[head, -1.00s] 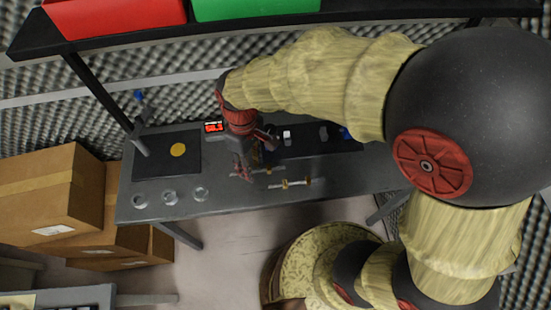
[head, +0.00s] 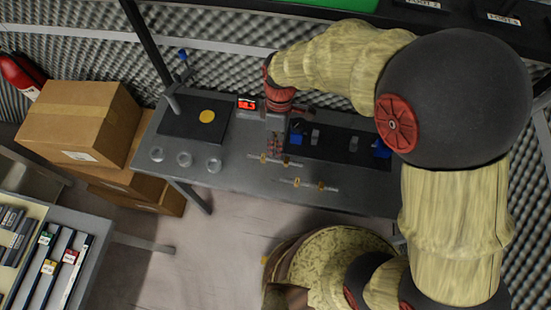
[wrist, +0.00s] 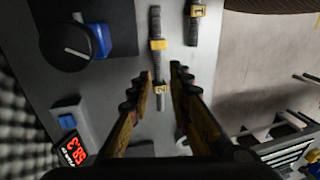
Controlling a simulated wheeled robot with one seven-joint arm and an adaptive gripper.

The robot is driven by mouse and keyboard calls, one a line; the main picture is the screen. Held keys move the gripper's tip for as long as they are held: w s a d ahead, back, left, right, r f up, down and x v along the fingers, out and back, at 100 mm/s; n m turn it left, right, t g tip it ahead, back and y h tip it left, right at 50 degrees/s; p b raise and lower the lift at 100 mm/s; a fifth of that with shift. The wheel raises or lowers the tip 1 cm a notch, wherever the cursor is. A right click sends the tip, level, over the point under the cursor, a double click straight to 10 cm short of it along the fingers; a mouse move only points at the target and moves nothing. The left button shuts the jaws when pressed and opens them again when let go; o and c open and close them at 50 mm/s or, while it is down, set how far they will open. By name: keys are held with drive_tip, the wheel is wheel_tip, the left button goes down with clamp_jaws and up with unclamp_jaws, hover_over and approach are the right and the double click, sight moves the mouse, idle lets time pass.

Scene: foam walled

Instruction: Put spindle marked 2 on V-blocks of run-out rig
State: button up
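The spindle marked 2 (wrist: 157,66) is a grey rod with two yellow collars. It lies on the bench in front of the rig and also shows in the head view (head: 274,160). My gripper (wrist: 162,68) is open, one finger on either side of the spindle near the collar marked 2, with gaps visible. In the head view my gripper (head: 275,147) is just above and behind this spindle. The run-out rig (head: 340,144) is a dark plate with blue and grey parts. In the wrist view a blue part (wrist: 96,41) shows beside a black round one. The V-blocks are not clearly distinguishable.
A second spindle (head: 310,184), marked 1 in the wrist view (wrist: 195,12), lies parallel nearby. A red-lit display (head: 247,103) stands behind my gripper. Cardboard boxes (head: 78,122) stand beside the bench.

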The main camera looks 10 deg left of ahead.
sight(275, 158)
drive_tip(key=f, duration=0.2)
drive_tip(key=f+b, duration=0.1)
drive_tip(key=f, duration=0.1)
drive_tip(key=s+f, duration=0.1)
drive_tip(key=shift+f+b, duration=0.35)
drive_tip(key=shift+f, duration=0.05)
drive_tip(key=shift+c, duration=1.3)
clamp_jaws()
